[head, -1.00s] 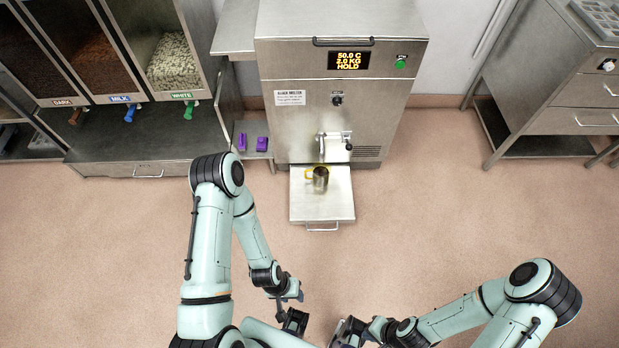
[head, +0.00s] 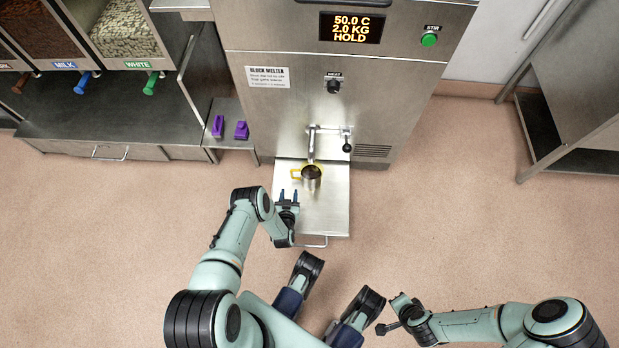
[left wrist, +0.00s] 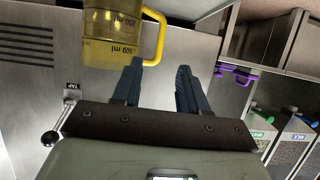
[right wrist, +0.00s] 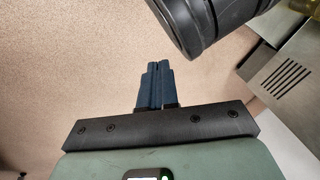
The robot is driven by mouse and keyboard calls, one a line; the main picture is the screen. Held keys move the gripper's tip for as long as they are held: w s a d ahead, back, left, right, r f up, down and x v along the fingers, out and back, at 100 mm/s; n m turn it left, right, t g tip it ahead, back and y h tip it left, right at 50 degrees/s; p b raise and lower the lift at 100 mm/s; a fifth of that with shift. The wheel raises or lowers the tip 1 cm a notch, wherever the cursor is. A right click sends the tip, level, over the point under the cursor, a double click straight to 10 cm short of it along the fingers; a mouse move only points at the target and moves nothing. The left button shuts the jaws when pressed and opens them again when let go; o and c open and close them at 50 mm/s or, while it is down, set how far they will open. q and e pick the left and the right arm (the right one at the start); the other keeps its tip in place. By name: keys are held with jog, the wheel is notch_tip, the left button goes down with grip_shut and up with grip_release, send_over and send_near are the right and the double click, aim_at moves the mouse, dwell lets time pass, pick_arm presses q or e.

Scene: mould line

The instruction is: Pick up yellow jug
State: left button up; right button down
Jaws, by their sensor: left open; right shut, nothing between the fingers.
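The yellow jug (head: 311,176) stands upright under the melter's tap on the pull-out steel shelf (head: 325,215), with its yellow handle toward the left. It looks dark inside from above. In the left wrist view the jug (left wrist: 108,42) is a clear yellowish vessel with volume marks, and its handle (left wrist: 157,38) is just beyond the fingertips. My left gripper (head: 288,196) is open and empty at the shelf's left edge, close to the handle and apart from it. My right gripper (right wrist: 158,68) is shut and empty, away from the jug.
The block melter (head: 300,100) stands behind the shelf, with its tap (head: 311,145) above the jug. Two purple items (head: 229,127) lie on a low ledge to the left. Chocolate dispensers (head: 120,40) stand further left.

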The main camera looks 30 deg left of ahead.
aim_at(292, 175)
pick_arm(q)
jog(key=b+x, duration=0.1)
jog(key=x, duration=0.3)
jog(key=shift+w+a+f+b, duration=0.1)
jog(key=shift+w+f+b, duration=0.1)
jog(key=shift+b, duration=0.15)
jog(key=b+x, duration=0.1)
jog(key=x, duration=0.1)
jog(key=b+x, duration=0.2)
jog(key=x, duration=0.1)
jog(key=shift+w+a+r, duration=0.15)
jog(key=shift+w, duration=0.15)
jog(key=shift+w+a, duration=0.2)
jog(key=shift+w, duration=0.1)
grip_shut()
pick_arm(e)
jog(key=s+d+f+g, duration=0.1)
jog(key=s+f+g, duration=0.3)
jog(key=s+f, duration=0.3)
jog(key=s, duration=0.3)
jog(key=shift+s+d+f+m, duration=0.2)
jog(key=shift+s+m, duration=0.2)
